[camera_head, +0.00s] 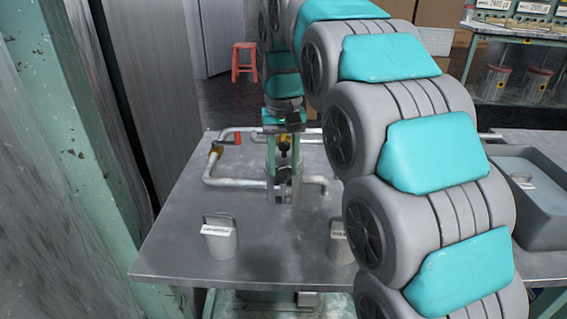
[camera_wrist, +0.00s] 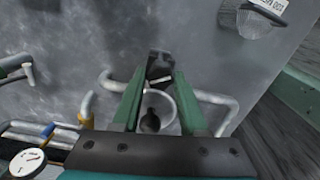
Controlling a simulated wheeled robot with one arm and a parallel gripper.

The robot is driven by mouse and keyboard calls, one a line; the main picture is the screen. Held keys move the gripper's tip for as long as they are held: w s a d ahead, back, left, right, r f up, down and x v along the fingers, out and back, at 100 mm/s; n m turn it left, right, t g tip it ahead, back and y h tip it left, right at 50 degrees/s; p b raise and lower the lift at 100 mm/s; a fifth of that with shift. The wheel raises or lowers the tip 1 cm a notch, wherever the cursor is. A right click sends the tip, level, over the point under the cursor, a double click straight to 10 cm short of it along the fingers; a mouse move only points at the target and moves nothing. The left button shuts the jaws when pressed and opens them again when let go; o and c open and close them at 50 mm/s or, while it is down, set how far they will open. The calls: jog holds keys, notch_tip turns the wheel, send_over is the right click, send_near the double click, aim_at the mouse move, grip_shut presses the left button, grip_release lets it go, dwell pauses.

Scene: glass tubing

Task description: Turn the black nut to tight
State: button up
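My gripper (camera_head: 284,178) points down over the pipework in the middle of the table. In the wrist view its two green fingers (camera_wrist: 160,78) stand apart, with a clear gap between them. A dark block-like piece (camera_wrist: 158,67) shows between the fingertips; a dark piece (camera_head: 283,174) also shows there in the head view. A rounded black knob (camera_wrist: 150,122) lies farther back between the fingers, beside a curved pale tube. I cannot tell for certain which dark piece is the black nut, or whether either finger touches it.
Bent pipes (camera_head: 222,182) with brass-coloured fittings run left and right of my gripper. A labelled grey container (camera_head: 220,238) stands front left, another (camera_head: 341,242) front centre, partly behind my arm. A grey tray (camera_head: 535,200) is at right.

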grip_shut()
jog(key=m, duration=0.4)
jog(key=shift+m+p, duration=0.4)
jog(key=o, duration=0.5)
grip_release()
jog(key=shift+o, duration=0.2)
jog(key=shift+r, duration=0.15)
